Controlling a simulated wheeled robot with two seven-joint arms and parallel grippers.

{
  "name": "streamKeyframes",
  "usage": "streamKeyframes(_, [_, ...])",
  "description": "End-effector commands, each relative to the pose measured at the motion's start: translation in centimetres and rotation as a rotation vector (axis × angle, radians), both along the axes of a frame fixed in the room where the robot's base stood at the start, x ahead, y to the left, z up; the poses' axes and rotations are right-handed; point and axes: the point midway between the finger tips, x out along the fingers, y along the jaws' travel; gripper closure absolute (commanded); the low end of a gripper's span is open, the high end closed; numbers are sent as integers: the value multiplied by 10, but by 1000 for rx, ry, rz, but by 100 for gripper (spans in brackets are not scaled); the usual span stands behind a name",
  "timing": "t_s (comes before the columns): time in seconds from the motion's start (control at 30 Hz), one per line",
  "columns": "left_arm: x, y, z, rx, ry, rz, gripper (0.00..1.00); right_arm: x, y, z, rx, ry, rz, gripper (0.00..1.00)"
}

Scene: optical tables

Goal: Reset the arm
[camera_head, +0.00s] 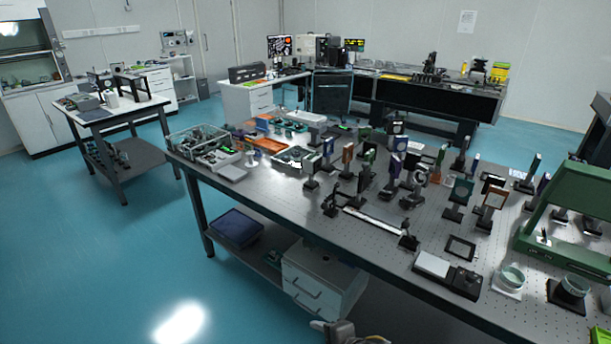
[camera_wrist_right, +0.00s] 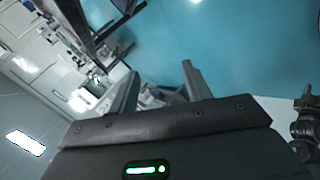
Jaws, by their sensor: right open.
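My right gripper (camera_wrist_right: 158,70) shows in the right wrist view, its two grey fingers spread apart with nothing held between them. The view past the fingers is tilted and shows the blue floor (camera_wrist_right: 235,50) and distant furniture. In the head view, a small piece of what seems to be my own arm shows at the bottom edge, but no gripper can be made out there. My left gripper is not in view.
A long optical table (camera_head: 330,235) crosses the head view, crowded with mounted optics. A green frame (camera_head: 565,205) stands on its right end. Trays (camera_head: 200,145) sit at its left end. A smaller table (camera_head: 125,108) stands at the left. Blue floor (camera_head: 90,250) is clear at front left.

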Motion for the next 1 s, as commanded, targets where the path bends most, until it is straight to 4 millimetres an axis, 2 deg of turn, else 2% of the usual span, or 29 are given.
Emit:
streamKeyframes(0.03, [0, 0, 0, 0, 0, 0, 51, -17, -16, -4, 79, 97, -164, 51])
streamKeyframes(0.1, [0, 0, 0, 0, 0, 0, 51, -36, -47, -9, 170, 225, -400, 51])
streamKeyframes(0.2, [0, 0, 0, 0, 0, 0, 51, -65, -89, -19, 260, 374, -681, 51])
streamKeyframes(0.3, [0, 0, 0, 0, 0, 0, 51, -96, -121, -28, 313, 485, -897, 51])
streamKeyframes(0.5, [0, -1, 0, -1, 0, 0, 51, -149, -169, -38, 374, 638, -1214, 51])
streamKeyframes(0.77, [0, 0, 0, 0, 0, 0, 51, -214, -213, -42, 416, 769, -1543, 51])
streamKeyframes(1.0, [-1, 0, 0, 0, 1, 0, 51, -197, -209, -106, 393, 786, -1538, 51])
